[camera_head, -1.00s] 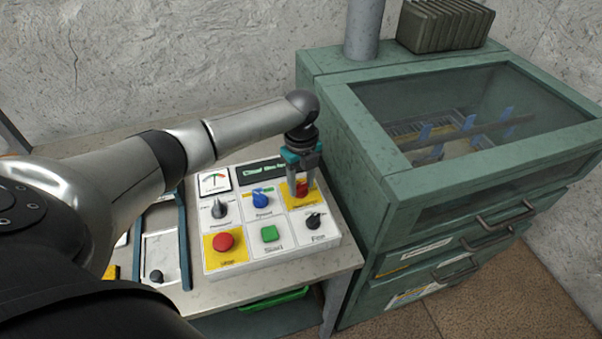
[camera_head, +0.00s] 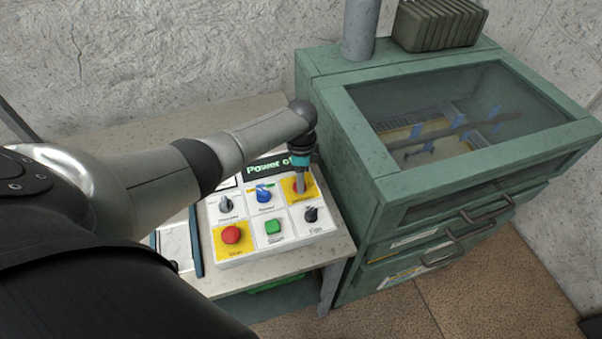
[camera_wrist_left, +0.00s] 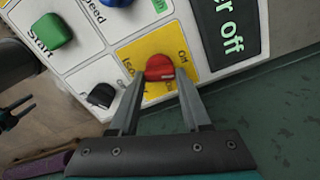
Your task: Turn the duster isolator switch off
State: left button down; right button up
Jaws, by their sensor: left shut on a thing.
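The red isolator switch (camera_wrist_left: 160,67) sits on a yellow square of the white control panel (camera_head: 274,240). In the left wrist view it lies between my fingertips, its grip turned across the yellow square, near the word "Off". My left gripper (camera_head: 301,188) reaches down onto the switch at the panel's upper right and is shut on it. In the head view the fingers hide most of the switch. Part of what looks like my right gripper (camera_wrist_left: 22,108) shows at the left edge there.
The panel also carries a red stop button (camera_head: 231,235), a green start button (camera_head: 273,227), a blue knob (camera_head: 263,194) and black knobs. A green cabinet (camera_head: 390,200) with a glass lid stands close on the right. My left arm covers the bench's left part.

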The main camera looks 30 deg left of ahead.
pick_arm(q)
jog(key=shift+a+n+p, duration=0.1)
jog(key=shift+n+p, duration=0.6)
jog(key=shift+n, duration=1.3)
jog(key=shift+w, duration=0.1)
jog(key=shift+c, duration=1.8)
grip_release()
jog(key=shift+r, duration=0.5)
notch_tip(320, 180, up, 14)
jog(key=p, duration=0.2)
jog(key=shift+r+p, duration=0.2)
jog(key=shift+p, duration=0.15)
jog(key=shift+f, duration=0.1)
